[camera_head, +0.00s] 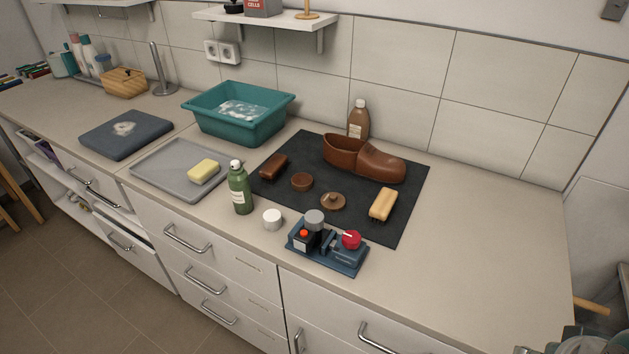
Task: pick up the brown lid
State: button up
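The brown lid (333,201) lies on the dark mat (408,212), near the mat's front edge. It is round and flat with a small raised knob on top. A small round brown tin (302,181) sits just behind and left of it, apart from the lid.
A brown shoe (375,164), a dark brush (273,167) and a tan brush (383,204) share the mat. A blue motor-like device (327,248), a white cap (272,219) and a green bottle (240,188) stand in front. The counter at right is clear.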

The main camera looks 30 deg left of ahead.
aim_at(332, 202)
jog(key=i+j, duration=0.1)
jog(key=j, duration=2.1)
jog(key=i+z, duration=0.05)
